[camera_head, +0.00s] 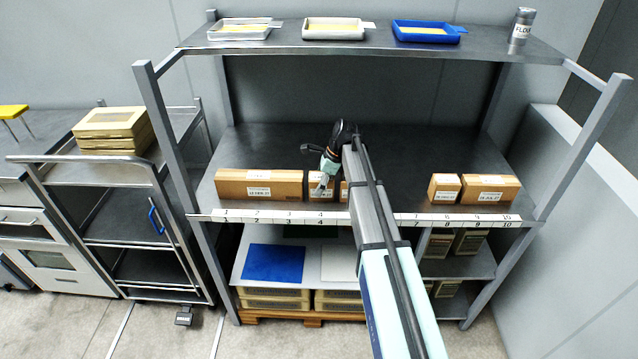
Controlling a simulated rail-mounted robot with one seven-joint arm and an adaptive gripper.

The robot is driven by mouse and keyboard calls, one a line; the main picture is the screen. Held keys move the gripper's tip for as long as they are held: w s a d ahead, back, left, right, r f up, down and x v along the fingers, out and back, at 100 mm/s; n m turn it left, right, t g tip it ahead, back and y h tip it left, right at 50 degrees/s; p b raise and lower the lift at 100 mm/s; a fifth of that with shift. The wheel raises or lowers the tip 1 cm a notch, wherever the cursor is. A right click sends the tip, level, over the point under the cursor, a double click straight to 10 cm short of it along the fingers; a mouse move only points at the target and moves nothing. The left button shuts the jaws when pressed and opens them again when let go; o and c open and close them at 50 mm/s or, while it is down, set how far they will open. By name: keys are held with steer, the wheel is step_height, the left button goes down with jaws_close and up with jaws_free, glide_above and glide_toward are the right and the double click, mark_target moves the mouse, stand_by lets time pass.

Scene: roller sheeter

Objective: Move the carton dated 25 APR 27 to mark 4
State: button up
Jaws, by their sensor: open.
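Brown cartons stand along the front of the middle shelf (390,140), each with a white date label too small to read surely. A long carton (235,184) stands behind marks 1 to 3. A small carton (314,194) stands behind mark 4, and a sliver of another carton (343,192) shows right of it, mostly hidden by my arm. Two more cartons, a smaller one (444,182) and a wider one (497,184), stand behind marks 8 and 9. I cannot tell which is dated 25 APR 27. My gripper (322,184) is open, pointing down at the small carton; contact is unclear.
A numbered strip (280,217) runs along the shelf's front edge; my arm hides its middle. Trays and a flour shaker (521,30) stand on the top shelf. Bare shelf shows right of my arm, before the right cartons. A cart (118,190) stands at left.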

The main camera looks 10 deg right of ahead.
steer(key=b+v, duration=0.2)
steer(key=v, duration=1)
steer(key=shift+r+b, duration=0.15)
steer(key=shift+b, duration=0.2)
